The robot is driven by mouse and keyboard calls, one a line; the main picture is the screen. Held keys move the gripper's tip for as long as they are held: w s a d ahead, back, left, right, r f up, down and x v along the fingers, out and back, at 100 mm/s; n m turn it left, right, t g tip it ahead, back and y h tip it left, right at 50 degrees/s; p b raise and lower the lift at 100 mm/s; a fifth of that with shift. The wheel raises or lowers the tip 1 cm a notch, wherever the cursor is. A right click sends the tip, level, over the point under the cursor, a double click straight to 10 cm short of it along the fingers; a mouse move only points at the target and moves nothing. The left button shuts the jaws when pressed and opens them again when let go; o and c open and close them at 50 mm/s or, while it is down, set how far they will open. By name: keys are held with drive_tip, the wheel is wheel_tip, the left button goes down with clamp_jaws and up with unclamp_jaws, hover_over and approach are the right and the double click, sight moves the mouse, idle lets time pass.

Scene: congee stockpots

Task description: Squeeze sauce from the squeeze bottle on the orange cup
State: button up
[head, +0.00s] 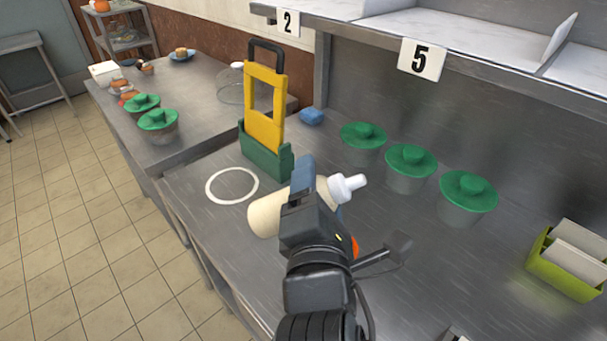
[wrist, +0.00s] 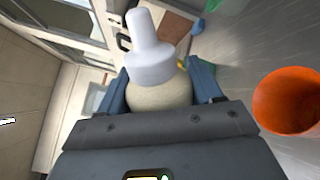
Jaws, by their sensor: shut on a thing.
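My gripper (head: 305,195) is shut on a cream squeeze bottle (head: 267,215) with a white nozzle cap. The bottle is held tilted nearly on its side above the steel counter, its nozzle pointing right in the head view. In the wrist view the bottle (wrist: 152,60) sits between the two blue fingers (wrist: 160,88). The orange cup (wrist: 289,100) stands to the right of the gripper in the wrist view, apart from the bottle. In the head view only a sliver of the cup (head: 354,246) shows, the rest hidden behind my gripper.
A white ring (head: 232,185) marks the counter at left. A green holder (head: 266,152) with a yellow frame (head: 264,128) stands behind it. Green-lidded pots (head: 410,168) line the back. A lime box (head: 560,275) is at right.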

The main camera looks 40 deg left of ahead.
sight(331, 178)
drive_tip(key=shift+w+d+r+n+p, duration=0.3)
drive_tip(key=shift+r+n+p, duration=0.15)
drive_tip(key=shift+r+n, duration=0.15)
drive_tip(key=r+n+p, duration=0.1)
drive_tip(key=p, duration=0.1)
drive_tip(key=r+p, duration=0.1)
drive_tip(key=p, duration=0.1)
drive_tip(key=r+n+p, duration=0.1)
drive_tip(key=p, duration=0.1)
drive_tip(key=shift+w+d+r+n, duration=0.15)
drive_tip(key=shift+w+d+n, duration=0.05)
drive_tip(key=shift+d+n, duration=0.1)
drive_tip(key=shift+r+n+p, duration=0.2)
drive_tip(key=shift+n+p, duration=0.1)
drive_tip(key=shift+p, duration=0.1)
wheel_tip(331, 178, up, 9)
drive_tip(key=w+d+n, duration=0.1)
drive_tip(key=n, duration=0.6)
drive_tip(key=shift+w+d+r, duration=0.15)
drive_tip(key=shift+w+d, duration=0.05)
drive_tip(key=shift+d, duration=0.1)
